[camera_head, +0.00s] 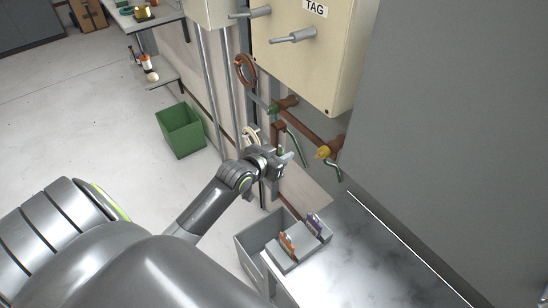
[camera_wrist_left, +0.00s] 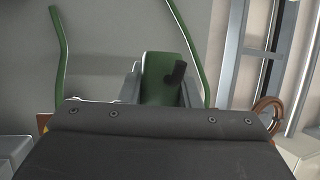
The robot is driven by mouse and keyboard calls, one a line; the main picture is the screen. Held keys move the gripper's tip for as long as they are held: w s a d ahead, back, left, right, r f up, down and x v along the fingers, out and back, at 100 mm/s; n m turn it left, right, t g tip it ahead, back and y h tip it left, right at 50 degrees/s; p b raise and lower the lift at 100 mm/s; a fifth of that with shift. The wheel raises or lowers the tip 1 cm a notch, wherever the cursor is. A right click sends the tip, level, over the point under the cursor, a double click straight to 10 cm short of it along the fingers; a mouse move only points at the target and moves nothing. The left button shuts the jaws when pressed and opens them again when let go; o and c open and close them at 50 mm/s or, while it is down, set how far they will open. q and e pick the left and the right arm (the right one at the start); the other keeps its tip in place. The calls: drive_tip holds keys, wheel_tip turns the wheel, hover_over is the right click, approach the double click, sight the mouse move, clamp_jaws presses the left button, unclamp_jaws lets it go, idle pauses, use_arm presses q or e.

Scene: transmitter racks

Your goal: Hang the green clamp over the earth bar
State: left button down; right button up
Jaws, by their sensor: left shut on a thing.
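The copper-brown earth bar (camera_head: 312,124) runs below the cream cabinet in the head view. My left gripper (camera_head: 281,157) is just below and in front of the bar's left part. In the left wrist view it is shut on the green clamp (camera_wrist_left: 156,80), whose green body with a dark knob sits between the two fingers. In the head view the clamp is small and mostly hidden by the gripper. I cannot tell whether it touches the bar. My right gripper is not in view.
Curved green rods (camera_head: 332,168) hang near the bar, with a yellow piece (camera_head: 323,152) at its right end. A copper ring (camera_head: 245,70) is at its upper left. A grey bin (camera_head: 248,240) stands below. A green crate (camera_head: 180,130) sits on the floor.

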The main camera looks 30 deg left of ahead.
use_arm(q)
drive_tip(key=w+d+f+b, duration=0.2)
drive_tip(key=w+b, duration=0.3)
drive_tip(key=w, duration=0.2)
drive_tip(key=shift+w+d, duration=0.15)
drive_tip(key=shift+d, duration=0.15)
idle(0.4)
drive_tip(key=c, duration=1)
unclamp_jaws()
drive_tip(key=v, duration=1.7)
drive_tip(key=shift+s, duration=0.3)
